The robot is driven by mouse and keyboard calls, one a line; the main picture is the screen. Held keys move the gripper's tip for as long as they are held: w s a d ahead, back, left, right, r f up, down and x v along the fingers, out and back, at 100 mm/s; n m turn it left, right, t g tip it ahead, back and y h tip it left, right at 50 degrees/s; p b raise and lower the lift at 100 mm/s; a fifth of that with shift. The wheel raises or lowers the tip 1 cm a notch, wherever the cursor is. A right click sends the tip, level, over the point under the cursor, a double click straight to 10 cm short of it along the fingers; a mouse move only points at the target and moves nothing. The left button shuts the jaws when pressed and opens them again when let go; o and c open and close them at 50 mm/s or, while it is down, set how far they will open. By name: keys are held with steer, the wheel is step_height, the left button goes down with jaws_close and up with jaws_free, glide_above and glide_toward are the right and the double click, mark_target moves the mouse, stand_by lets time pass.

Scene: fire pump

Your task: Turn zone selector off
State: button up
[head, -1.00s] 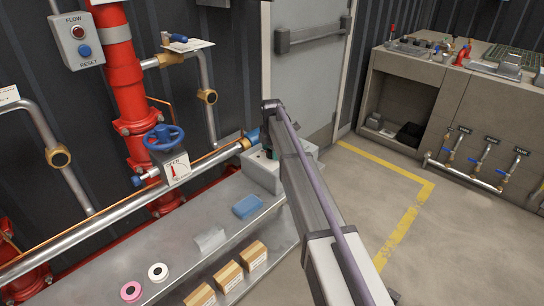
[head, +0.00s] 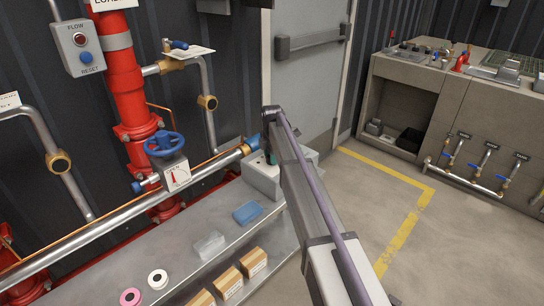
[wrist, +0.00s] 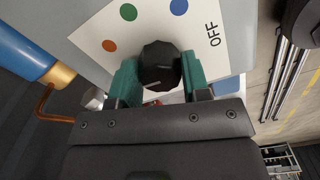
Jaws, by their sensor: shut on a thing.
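The zone selector is a black faceted knob (wrist: 160,66) on a white plate (wrist: 95,32) in the wrist view. The plate has an orange, a green and a blue dot, and the word OFF (wrist: 213,34) stands to the right of the knob. My gripper (wrist: 160,73) is shut on the knob, with one green finger on each side of it. I cannot clearly tell which mark the knob points to. In the head view, the grey selector box (head: 262,178) stands at the bench's far end, and my arm hides the knob.
A silver pipe with a blue end (wrist: 25,50) lies left of the plate in the wrist view. In the head view, a blue handwheel (head: 164,144), a blue block (head: 247,212) and several boxes are along the bench (head: 185,262). The floor right of my arm is clear.

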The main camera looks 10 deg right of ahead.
steer(key=m, duration=0.4)
steer(key=shift+m, duration=0.3)
steer(key=m, duration=1.3)
steer(key=shift+s+m, duration=0.1)
steer(key=shift+m, duration=0.2)
steer(key=m, duration=0.9)
steer(key=shift+a, duration=0.1)
steer(key=m, duration=0.4)
steer(key=shift+m, duration=2)
